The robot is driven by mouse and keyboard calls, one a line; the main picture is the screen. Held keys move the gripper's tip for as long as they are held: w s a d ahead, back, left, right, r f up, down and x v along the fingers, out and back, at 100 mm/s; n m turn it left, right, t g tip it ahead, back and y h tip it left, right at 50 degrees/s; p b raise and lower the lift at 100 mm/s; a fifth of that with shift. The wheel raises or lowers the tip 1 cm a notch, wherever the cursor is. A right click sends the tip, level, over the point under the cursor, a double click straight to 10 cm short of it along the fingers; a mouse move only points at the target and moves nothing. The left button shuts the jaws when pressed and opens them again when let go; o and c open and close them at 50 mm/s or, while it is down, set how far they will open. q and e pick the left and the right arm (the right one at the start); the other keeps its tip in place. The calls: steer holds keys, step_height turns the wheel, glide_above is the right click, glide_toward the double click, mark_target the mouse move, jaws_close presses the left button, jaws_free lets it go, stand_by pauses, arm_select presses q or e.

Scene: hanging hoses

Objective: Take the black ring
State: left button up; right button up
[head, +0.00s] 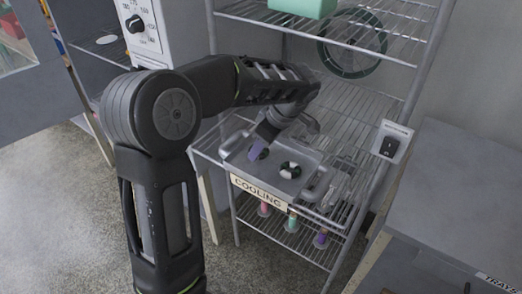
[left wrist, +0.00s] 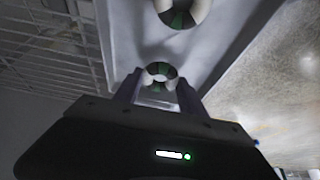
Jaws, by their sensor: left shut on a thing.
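My left gripper (head: 259,150) reaches down to a grey metal tray (head: 237,163) on the wire rack, above a COOLING label. In the left wrist view, my left gripper (left wrist: 158,84) is shut on a ring (left wrist: 160,70) with pale and dark green-black segments. In the head view the held ring is mostly hidden by the fingers; only a dark bit shows. A second ring (head: 290,170), black and white, lies on the tray to the right of the fingers. It also shows in the left wrist view (left wrist: 182,14). My right gripper is not in view.
Tray handles (head: 319,185) stand close to the right of the second ring. A wire shelf above holds a green box (head: 302,7), and a coiled green hose (head: 352,43) hangs behind. A rocker switch (head: 389,146) is on the right post. A grey table (head: 465,195) stands at right.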

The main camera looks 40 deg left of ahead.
arm_select(q)
step_height(320, 180, up, 9)
steer(key=shift+p, duration=0.4)
